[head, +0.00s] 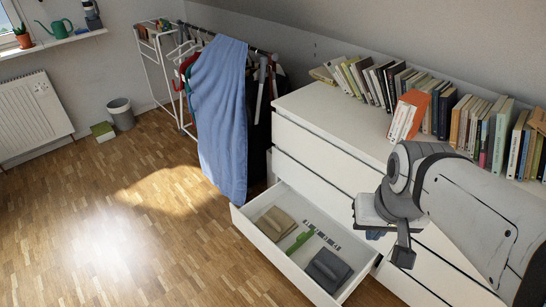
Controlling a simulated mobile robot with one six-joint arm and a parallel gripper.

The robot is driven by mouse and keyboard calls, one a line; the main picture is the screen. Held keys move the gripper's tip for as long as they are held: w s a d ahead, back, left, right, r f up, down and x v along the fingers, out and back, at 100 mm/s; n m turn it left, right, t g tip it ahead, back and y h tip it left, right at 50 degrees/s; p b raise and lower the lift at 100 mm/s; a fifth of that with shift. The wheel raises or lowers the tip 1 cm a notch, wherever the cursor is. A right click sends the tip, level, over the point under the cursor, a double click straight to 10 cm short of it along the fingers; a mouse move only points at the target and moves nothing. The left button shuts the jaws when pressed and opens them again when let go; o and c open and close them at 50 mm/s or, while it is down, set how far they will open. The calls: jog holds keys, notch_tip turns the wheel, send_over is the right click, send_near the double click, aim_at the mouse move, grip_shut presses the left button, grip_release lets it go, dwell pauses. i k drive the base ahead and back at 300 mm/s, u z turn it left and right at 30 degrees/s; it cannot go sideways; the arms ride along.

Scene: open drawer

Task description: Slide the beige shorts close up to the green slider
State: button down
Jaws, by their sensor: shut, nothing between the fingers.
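The beige shorts (274,222) lie folded in the left part of the open drawer (353,285). The green slider (299,242) is a narrow strip lying just to the right of the shorts. A thin gap seems to separate the two, but it is too small to judge well. My gripper (390,245) is shut and empty. It is in the air at the drawer's right, in front of the dresser front, apart from the shorts and the slider.
A dark grey folded garment (328,268) lies at the drawer's right end, with bare drawer floor between it and the slider. The white dresser (330,122) rises behind, with books on top. Blue cloth (218,115) hangs from a rack beside the drawer's left end.

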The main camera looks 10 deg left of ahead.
aim_at(275, 224)
jog(key=u, duration=2.65)
jog(key=i, duration=1.7)
jog(key=z, duration=3.25)
jog(key=i, duration=0.95)
